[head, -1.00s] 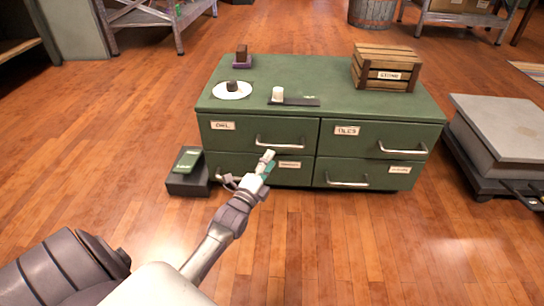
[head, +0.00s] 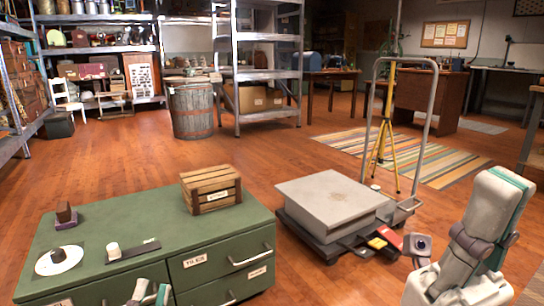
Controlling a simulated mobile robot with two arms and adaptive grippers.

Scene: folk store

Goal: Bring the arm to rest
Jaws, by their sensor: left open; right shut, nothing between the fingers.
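My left gripper (head: 148,292) shows at the bottom edge, in front of the green drawer cabinet (head: 150,222). Its fingertips are apart with nothing seen between them, and the rest of that arm is cut off. Part of my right arm (head: 482,225), grey and white with a teal strip, stands at the lower right. I see no fingers of my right gripper.
On the cabinet are a wooden crate (head: 211,188), a white plate (head: 60,261) with a dark lump, a white cup-like piece (head: 113,250) and a dark block (head: 66,212). A flat cart (head: 320,247) with a grey box (head: 330,207) stands right of it. Open floor lies behind.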

